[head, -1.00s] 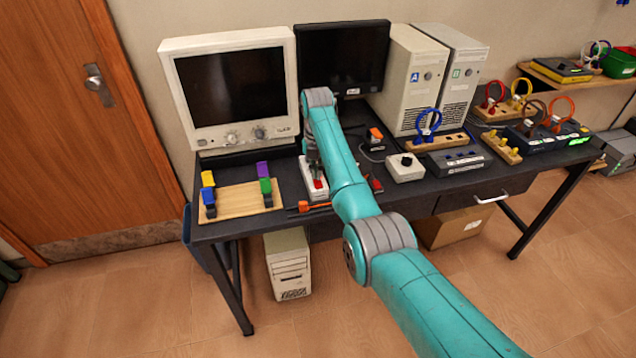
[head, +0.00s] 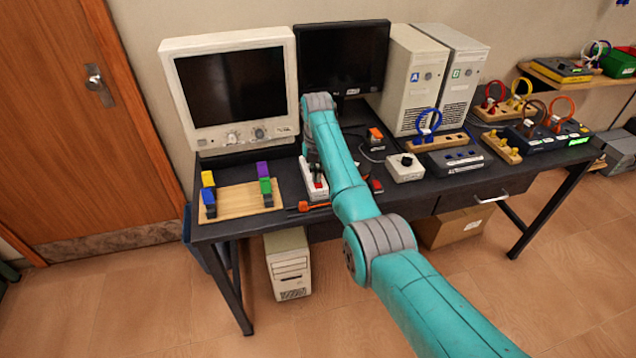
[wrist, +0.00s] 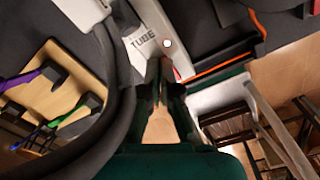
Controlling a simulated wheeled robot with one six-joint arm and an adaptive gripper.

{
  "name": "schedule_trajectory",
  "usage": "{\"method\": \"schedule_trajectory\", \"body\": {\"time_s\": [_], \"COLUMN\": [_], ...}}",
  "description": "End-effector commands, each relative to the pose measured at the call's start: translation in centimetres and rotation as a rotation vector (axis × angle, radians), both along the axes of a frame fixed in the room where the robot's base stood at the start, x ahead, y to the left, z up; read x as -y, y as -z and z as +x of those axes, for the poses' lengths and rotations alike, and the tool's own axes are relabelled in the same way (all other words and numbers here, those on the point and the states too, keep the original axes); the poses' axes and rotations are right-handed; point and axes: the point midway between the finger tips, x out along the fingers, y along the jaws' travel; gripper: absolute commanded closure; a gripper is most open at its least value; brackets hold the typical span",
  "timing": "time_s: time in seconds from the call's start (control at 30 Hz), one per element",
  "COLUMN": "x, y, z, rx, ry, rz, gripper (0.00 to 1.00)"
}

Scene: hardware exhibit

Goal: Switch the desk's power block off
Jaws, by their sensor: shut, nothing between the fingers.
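The power block (head: 307,180) is a white strip on the desk's front part, left of my forearm, with a red switch (head: 318,186) at its near end. In the wrist view, the white block (wrist: 146,48) carries the label "TUBE", and a bit of red (wrist: 177,74) shows beside my fingertips. My gripper (wrist: 163,72) is shut and empty, with its tips at the block's near end. I cannot tell whether they touch the switch. In the head view, my arm partly hides the gripper and the block. The switch's position is not clear.
A wooden board with coloured clips (head: 240,203) lies to the left. An orange-handled tool (head: 310,206) lies near the front edge. A white box with a knob (head: 404,168) stands to the right. Two monitors and two computer towers (head: 411,80) stand behind.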

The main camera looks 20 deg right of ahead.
Motion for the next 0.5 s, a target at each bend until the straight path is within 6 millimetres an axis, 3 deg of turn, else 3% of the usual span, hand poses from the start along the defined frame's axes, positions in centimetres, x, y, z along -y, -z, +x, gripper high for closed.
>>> {"method": "schedule_trajectory", "body": {"time_s": [0.33, 0.5], "x": [0.00, 0.00], "y": [0.47, -0.25], "z": [-0.07, -0.04], "rx": [-0.002, -0.001], "ry": [0.000, 0.000], "rz": [0.000, 0.000], "gripper": [1.00, 1.00]}}
